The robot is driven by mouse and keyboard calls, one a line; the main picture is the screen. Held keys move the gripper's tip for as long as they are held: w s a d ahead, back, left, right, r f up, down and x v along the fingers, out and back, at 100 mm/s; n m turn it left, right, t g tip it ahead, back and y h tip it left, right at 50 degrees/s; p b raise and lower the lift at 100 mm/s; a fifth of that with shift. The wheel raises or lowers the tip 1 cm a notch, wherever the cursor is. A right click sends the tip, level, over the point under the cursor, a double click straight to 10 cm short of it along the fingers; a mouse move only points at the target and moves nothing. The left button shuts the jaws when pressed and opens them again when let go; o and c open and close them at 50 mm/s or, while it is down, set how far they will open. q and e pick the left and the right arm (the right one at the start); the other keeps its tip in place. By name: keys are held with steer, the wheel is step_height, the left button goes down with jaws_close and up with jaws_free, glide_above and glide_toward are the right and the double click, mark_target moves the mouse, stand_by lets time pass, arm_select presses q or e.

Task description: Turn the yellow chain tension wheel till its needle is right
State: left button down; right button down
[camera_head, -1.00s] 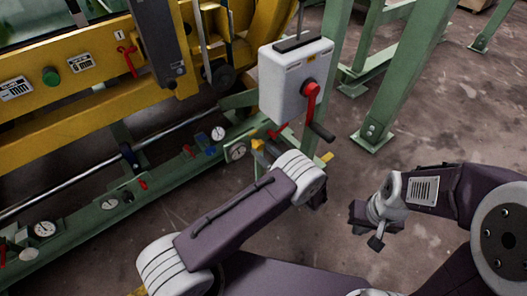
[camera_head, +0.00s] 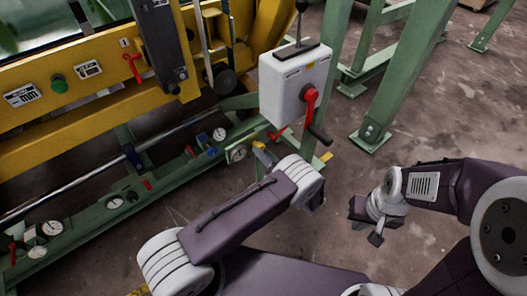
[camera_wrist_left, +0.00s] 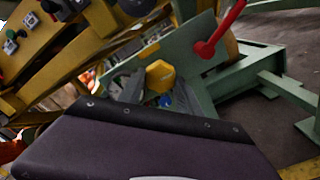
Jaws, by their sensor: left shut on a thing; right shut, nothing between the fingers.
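The yellow wheel (camera_wrist_left: 160,76) shows as a faceted knob in the middle of the left wrist view. In the head view only a small yellow part of it (camera_head: 259,146) shows just past my left wrist. My left gripper (camera_wrist_left: 145,88) is shut on the wheel; its fingers are mostly hidden by my own wrist in the head view. A round white dial (camera_head: 238,153) sits on the green frame left of the wheel; its needle is too small to read. My right gripper (camera_head: 376,238) is shut and empty, over the floor at the right.
A white box (camera_head: 287,80) with a red-and-black lever (camera_head: 310,98) stands just above my left wrist. Several other dials (camera_head: 52,228) line the green rail (camera_head: 80,235). A green post (camera_head: 400,75) stands at the right. The floor around my right gripper is clear.

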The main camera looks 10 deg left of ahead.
arm_select(q)
steer(key=m+p, duration=0.1)
steer(key=m, duration=0.4)
steer(key=shift+m, duration=0.4)
stand_by(0.4)
steer(key=c, duration=0.8)
jaws_free()
steer(key=shift+c, duration=0.2)
steer(key=p+v, duration=0.2)
steer(key=v, duration=0.7)
steer(key=shift+p, duration=0.3)
